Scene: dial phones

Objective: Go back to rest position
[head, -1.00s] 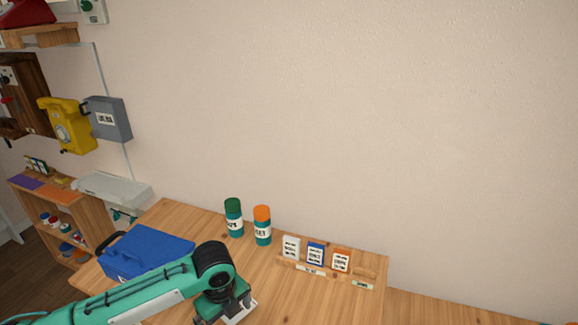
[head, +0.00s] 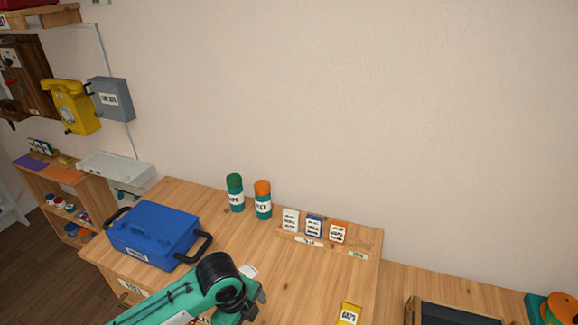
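My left arm comes in at the bottom, teal with a black wrist joint, over the front of the wooden table (head: 290,285). Its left gripper (head: 258,290) is partly seen beyond the wrist. The fingers are mostly hidden, and I cannot tell whether they are open or shut. A small white item (head: 249,271) shows just beside it on the table; I cannot tell whether they touch. My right gripper is not in view.
A blue toolbox (head: 155,232) stands left of my arm. Green-capped (head: 235,192) and orange-capped (head: 263,200) canisters and a card rack (head: 325,243) stand at the back. A yellow card (head: 349,313) and dark tray (head: 450,313) lie front right. A yellow phone (head: 75,106) hangs on the wall.

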